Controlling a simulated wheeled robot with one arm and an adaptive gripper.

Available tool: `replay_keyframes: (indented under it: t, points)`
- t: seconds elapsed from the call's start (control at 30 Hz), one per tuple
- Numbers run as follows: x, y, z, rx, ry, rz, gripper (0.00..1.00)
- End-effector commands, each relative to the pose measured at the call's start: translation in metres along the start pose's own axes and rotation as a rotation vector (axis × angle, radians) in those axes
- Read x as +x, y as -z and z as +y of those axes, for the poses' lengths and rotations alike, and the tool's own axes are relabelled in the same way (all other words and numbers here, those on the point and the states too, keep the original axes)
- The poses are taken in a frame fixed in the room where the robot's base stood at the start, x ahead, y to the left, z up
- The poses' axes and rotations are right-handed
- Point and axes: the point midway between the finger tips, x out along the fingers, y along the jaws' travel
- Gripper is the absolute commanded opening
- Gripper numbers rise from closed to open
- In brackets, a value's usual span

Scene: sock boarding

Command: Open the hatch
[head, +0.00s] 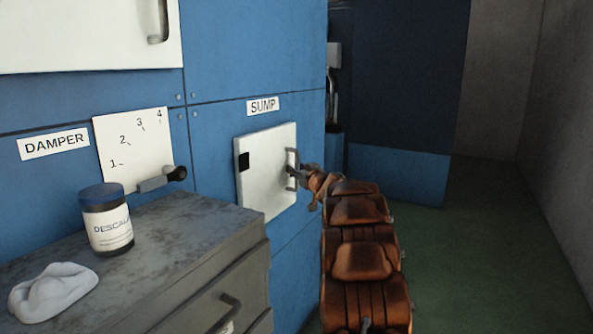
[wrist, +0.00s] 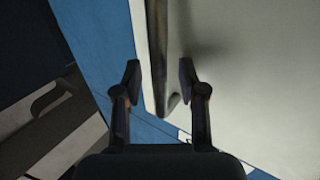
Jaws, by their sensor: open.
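The hatch (head: 258,185) is a pale, square panel in the blue wall, under a SUMP label (head: 263,106). It looks shut, with a small dark square at its upper left. Its upright handle (head: 291,158) is near the right edge. My gripper (head: 297,172) is at this handle, reaching in from the right. In the wrist view, my gripper (wrist: 159,75) is open, and the handle (wrist: 157,60) shows between the two fingers, with no clear contact. The pale hatch face (wrist: 255,75) fills the right side. The fingertips are small and partly hidden in the head view.
A grey cabinet (head: 180,225) stands at the lower left, with a DESCALER-type jar (head: 107,230) and a white cloth (head: 52,290) on top. A DAMPER plate (head: 130,150) with a lever (head: 163,180) is left of the hatch. Green floor (head: 480,240) is clear at the right.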

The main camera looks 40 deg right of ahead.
Motion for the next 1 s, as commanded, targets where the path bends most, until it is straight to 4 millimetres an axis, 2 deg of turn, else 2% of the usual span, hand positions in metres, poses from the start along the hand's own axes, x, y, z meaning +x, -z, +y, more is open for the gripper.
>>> replay_keyframes:
  t: [0.2, 0.5, 0.9, 1.0]
  points:
    - [0.0081, 0.0008, 0.0003, 0.000, -0.001, 0.001, 0.41]
    - [0.0088, 0.0006, 0.0006, 0.001, -0.001, 0.001, 0.41]
    - [0.0087, 0.0005, 0.0007, 0.001, -0.001, 0.001, 0.00]
    - [0.0087, 0.0005, 0.0006, 0.001, -0.001, 0.001, 0.00]
